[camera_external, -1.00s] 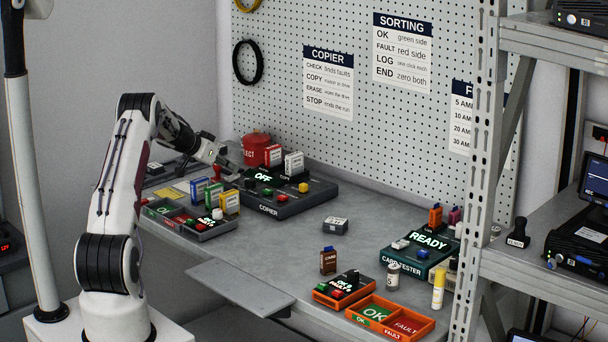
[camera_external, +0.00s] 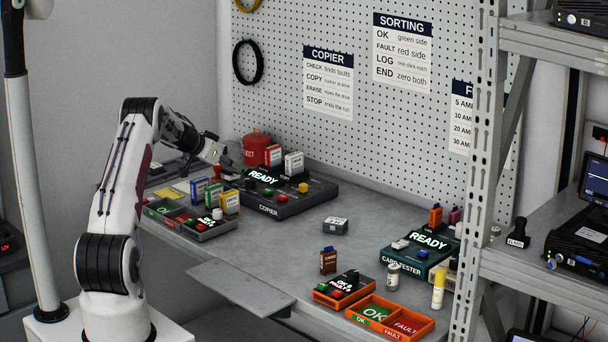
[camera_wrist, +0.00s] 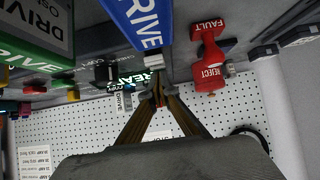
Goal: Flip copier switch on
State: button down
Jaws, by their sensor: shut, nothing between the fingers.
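The copier (camera_external: 290,200) is a dark box at the back of the bench. Its display (camera_external: 264,177) reads READY in lit letters, partly seen in the wrist view too (camera_wrist: 133,77). My gripper (camera_external: 233,171) is at the copier's left end, low and close to it; the switch itself is hidden or too small to make out. In the wrist view my gripper (camera_wrist: 158,93) has its fingertips together with nothing between them. I cannot tell whether they touch the copier.
A card tester (camera_external: 412,268) and orange trays (camera_external: 402,332) sit to the right.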

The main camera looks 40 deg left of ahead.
aim_at(236, 174)
jog(key=shift+w, duration=0.3)
jog(key=shift+r, duration=0.1)
jog(key=shift+w+r, duration=0.1)
jog(key=shift+r, duration=0.6)
notch_tip(236, 174, up, 3)
jog(key=shift+r, duration=0.15)
jog(key=s+r, duration=0.5)
jog(key=r, duration=0.2)
jog(key=shift+s, duration=0.35)
dwell(0.4)
